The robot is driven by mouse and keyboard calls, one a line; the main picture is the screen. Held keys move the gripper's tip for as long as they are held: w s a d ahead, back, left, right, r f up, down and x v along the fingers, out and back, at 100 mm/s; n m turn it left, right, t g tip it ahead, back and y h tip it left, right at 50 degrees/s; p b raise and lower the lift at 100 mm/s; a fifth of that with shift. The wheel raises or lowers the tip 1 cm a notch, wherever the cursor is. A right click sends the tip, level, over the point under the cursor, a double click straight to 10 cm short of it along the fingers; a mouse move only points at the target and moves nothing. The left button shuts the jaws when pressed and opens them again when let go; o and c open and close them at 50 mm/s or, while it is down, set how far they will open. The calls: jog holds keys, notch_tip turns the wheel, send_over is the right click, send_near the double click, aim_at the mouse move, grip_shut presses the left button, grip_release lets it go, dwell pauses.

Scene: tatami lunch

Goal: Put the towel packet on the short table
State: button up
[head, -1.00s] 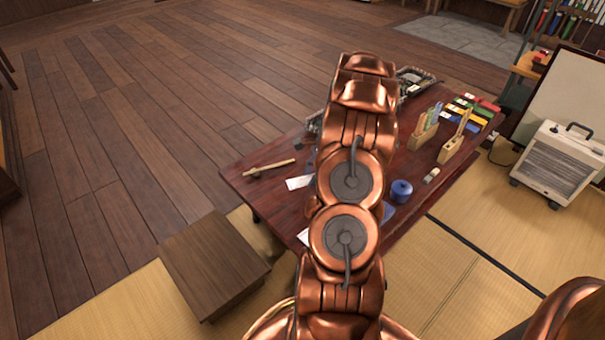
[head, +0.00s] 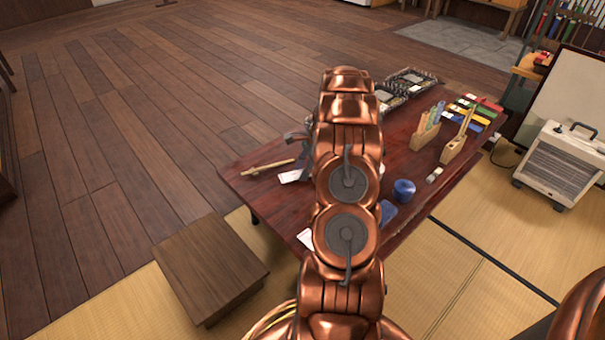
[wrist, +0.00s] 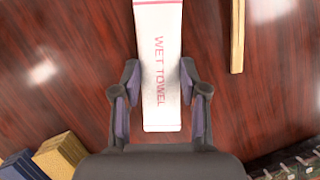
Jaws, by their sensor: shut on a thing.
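The towel packet (wrist: 161,100) is a long white strip with red "WET TOWEL" lettering, between the fingers of my gripper (wrist: 159,78) in the wrist view. My gripper is shut on it. In the head view, my arm hides most of the gripper; a white end of the packet (head: 290,176) shows over the red-brown table (head: 270,200). I cannot tell how high it is above the tabletop. The short table (head: 210,268) is a plain brown wooden block-like table at the lower left, with a bare top.
A wooden stick (head: 268,167) lies near the packet. The red-brown table also holds a blue round pot (head: 403,190), wooden holders (head: 425,130), coloured boxes (head: 470,113) and dark trays (head: 407,87). A heater (head: 556,163) stands at the right. Floor left is clear.

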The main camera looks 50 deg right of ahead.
jog(key=shift+f, duration=0.25)
jog(key=o, duration=1)
jog(key=p+v, duration=0.5)
jog(key=v, duration=0.7)
jog(key=s+a+r+n+g, duration=0.1)
jog(key=a+r+n, duration=0.3)
jog(key=a, duration=0.7)
jog(key=s+a+r+n+g, duration=0.1)
jog(key=a+r+n, duration=0.35)
jog(key=a, duration=0.55)
jog(key=s+a+r+n+g, duration=0.1)
jog(key=a+r+n+g, duration=0.3)
jog(key=a, duration=0.7)
jog(key=s+a+r+n+t+h, duration=0.1)
jog(key=s+a+r+n+h, duration=0.3)
jog(key=s+a, duration=0.6)
jog(key=s+a+n, duration=0.1)
jog(key=s+n, duration=0.1)
jog(key=s, duration=0.3)
jog(key=s+a+f+n, duration=0.1)
jog(key=s+a+n, duration=0.1)
jog(key=s, duration=0.3)
jog(key=s+a+f+n+g, duration=0.1)
jog(key=s+n, duration=0.2)
jog(key=s, duration=0.3)
jog(key=shift+a+n, duration=0.15)
jog(key=shift+n, duration=0.1)
